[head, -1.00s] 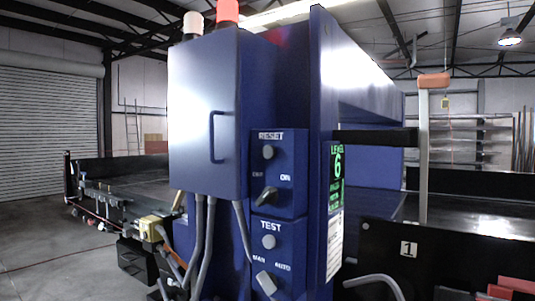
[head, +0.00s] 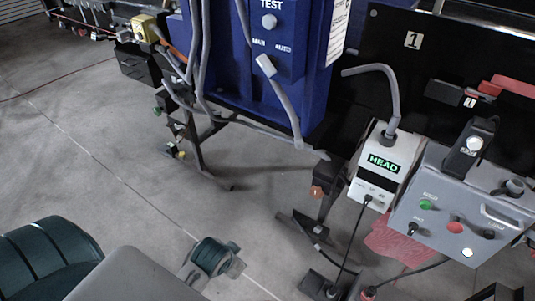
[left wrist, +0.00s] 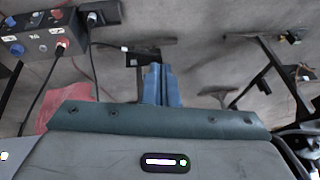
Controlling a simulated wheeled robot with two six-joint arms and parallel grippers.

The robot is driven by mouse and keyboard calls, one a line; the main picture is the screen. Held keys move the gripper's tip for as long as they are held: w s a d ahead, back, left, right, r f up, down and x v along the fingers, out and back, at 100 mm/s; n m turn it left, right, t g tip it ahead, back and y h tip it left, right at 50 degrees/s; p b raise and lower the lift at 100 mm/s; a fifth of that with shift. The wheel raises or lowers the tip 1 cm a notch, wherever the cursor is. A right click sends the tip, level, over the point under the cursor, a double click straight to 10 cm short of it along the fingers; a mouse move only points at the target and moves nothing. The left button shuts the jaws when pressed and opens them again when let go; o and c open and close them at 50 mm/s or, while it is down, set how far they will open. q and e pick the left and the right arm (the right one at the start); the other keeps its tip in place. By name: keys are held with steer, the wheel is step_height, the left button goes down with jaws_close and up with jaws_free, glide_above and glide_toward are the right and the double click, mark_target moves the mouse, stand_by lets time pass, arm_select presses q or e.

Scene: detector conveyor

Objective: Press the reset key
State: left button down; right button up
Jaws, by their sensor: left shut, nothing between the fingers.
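The reset panel with its knob is out of the current head view, which is tilted down. Only the lower test panel of the blue cabinet shows, with a grey round button (head: 268,21) under the word TEST. My left gripper (left wrist: 161,70) shows in the left wrist view, its two blue fingers together and empty over the floor. Parts of my left arm show at the lower left of the head view, low and well apart from the cabinet. My right gripper is not seen.
Grey conduits (head: 243,40) hang before the blue cabinet (head: 315,75). A white box marked HEAD (head: 370,192) and a grey control box (head: 470,190) with coloured buttons stand at right.

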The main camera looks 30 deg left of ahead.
arm_select(q)
steer(key=w+a+r+m+t, duration=0.1)
steer(key=w+r+m+t, duration=0.45)
steer(key=r, duration=0.85)
steer(key=w+a+r+m+t+y, duration=0.1)
steer(key=w+a+r+m+t, duration=0.1)
steer(key=w+r, duration=0.9)
steer(key=w+a+r+m+t, duration=0.1)
steer(key=w+r+m+t, duration=0.35)
steer(key=r, duration=1.15)
steer(key=s+a+r+m+t, duration=0.1)
steer(key=r+m+t, duration=0.3)
steer(key=r, duration=1.3)
steer(key=s+a+r+m+t, duration=0.1)
steer(key=r+m+t, duration=0.3)
steer(key=r, duration=1.3)
steer(key=shift+s+a+r+m+t+h, duration=0.15)
steer(key=shift+s+a+m+t+h, duration=0.2)
steer(key=shift+a+m, duration=0.4)
steer(key=w+p, duration=0.2)
steer(key=w, duration=0.6)
steer(key=shift+w+d+p, duration=0.3)
steer(key=shift+d+p, duration=0.1)
steer(key=shift+w, duration=0.1)
